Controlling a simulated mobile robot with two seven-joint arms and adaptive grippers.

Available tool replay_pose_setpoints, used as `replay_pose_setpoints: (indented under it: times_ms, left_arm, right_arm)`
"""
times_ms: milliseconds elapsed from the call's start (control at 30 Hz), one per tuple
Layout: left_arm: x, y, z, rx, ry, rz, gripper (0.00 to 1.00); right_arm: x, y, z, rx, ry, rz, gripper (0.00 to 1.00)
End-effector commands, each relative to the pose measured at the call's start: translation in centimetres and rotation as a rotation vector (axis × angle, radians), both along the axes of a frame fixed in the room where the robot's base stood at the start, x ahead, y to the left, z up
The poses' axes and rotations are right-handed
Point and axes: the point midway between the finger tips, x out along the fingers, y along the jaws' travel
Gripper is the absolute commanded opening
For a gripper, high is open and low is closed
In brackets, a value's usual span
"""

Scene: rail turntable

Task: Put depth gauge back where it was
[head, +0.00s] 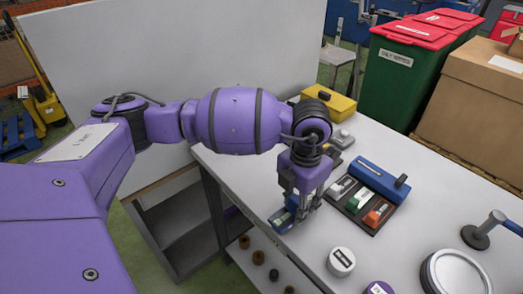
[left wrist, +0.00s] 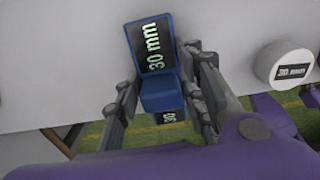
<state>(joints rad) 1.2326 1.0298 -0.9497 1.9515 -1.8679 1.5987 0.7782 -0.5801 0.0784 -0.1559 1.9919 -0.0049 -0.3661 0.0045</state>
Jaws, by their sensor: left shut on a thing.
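My left gripper (head: 290,220) is shut on a blue block marked 30 mm. The block (left wrist: 152,48) is between the fingers in the left wrist view, with its label facing the camera; part of it also shows in the head view (head: 281,221), at the table's front edge. I cannot tell whether it touches the table. No label names the depth gauge. A dark tray (head: 371,229) to the right holds a white block (head: 341,188), a green block (head: 357,200) and an orange block (head: 376,215). A long blue piece with a black knob (head: 379,180) lies along its back.
A white round piece (head: 341,262), marked 30 mm in the left wrist view (left wrist: 284,66), stands near the front edge. A round metal-rimmed dish (head: 455,274) and a handled tool (head: 476,238) are at right. A yellow box (head: 330,103) is behind my arm.

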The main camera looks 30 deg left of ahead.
Motion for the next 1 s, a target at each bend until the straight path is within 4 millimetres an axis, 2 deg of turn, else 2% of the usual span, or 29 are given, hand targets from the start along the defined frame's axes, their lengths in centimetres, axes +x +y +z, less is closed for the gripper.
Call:
replay_pose_setpoints:
  times_ms: [100,467,500,600,1000]
  left_arm:
    - [0.1,-0.1,-1.2,-0.001,-0.003,0.001,0.16]
    - [0.1,-0.1,-1.7,-0.001,-0.004,0.0,0.16]
    - [0.1,-0.1,-1.6,0.0,-0.004,0.0,0.41]
    - [0.1,-0.1,-1.6,0.0,-0.004,0.0,0.54]
    - [0.2,-0.1,-0.9,-0.001,-0.007,0.0,0.56]
  right_arm:
    - [0.5,0.0,0.5,0.002,-0.012,0.0,0.0]
    - [0.9,0.2,0.4,0.002,-0.017,0.003,0.0]
    - [0.9,0.2,0.5,0.002,-0.017,0.003,0.0]
    - [0.9,0.2,0.5,0.002,-0.017,0.003,0.0]
    - [0.8,0.1,0.6,0.003,-0.017,0.002,0.0]
